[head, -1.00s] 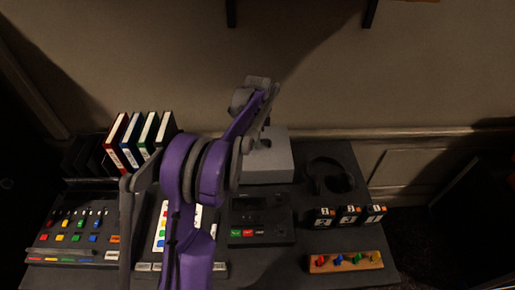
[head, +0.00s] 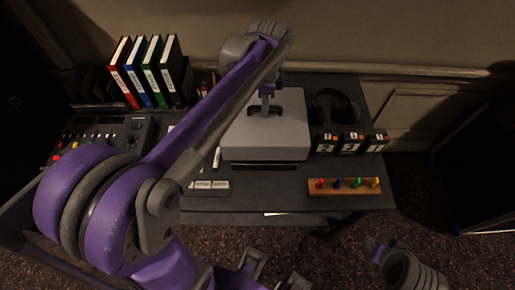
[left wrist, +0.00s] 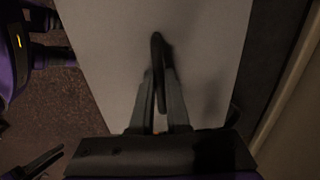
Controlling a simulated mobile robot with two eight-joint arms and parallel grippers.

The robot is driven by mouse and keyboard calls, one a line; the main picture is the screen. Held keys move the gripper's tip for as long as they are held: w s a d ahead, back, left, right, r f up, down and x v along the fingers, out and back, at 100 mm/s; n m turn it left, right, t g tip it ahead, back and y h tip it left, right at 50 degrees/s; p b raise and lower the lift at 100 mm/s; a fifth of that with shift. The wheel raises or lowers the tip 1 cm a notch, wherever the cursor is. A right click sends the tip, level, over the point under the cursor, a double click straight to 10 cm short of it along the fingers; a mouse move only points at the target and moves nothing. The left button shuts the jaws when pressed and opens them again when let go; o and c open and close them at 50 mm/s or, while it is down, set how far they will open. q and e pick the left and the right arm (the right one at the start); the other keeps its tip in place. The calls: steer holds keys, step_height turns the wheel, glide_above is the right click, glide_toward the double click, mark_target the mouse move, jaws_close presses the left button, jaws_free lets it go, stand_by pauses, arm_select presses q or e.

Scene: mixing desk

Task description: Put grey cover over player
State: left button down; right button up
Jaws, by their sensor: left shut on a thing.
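The grey cover (head: 290,142) is a box with a handle on its top, in the middle of the desk in the head view. My left gripper (head: 265,108) is shut on the handle from above. In the left wrist view the fingers close around the dark handle loop (left wrist: 157,50), above the cover's flat grey top (left wrist: 110,50). The player is mostly hidden under or behind the cover. A dark strip (head: 262,166) shows along the cover's front edge and may be part of it. I cannot tell whether the cover rests or hangs. Parts of my right arm show low in the head view, with its jaws unclear.
Folders (head: 148,70) stand at the back left above a mixer (head: 105,130). Headphones (head: 335,105) and numbered black boxes (head: 350,144) are close to the cover's right. A wooden peg board (head: 344,187) lies at the front right.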

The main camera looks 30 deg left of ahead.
arm_select(q)
step_height(320, 180, down, 10)
steer(key=shift+r+b, duration=0.1)
steer(key=shift+b, duration=0.25)
steer(key=shift+f, duration=0.35)
steer(key=c, duration=0.9)
jaws_free()
steer(key=shift+r, duration=0.1)
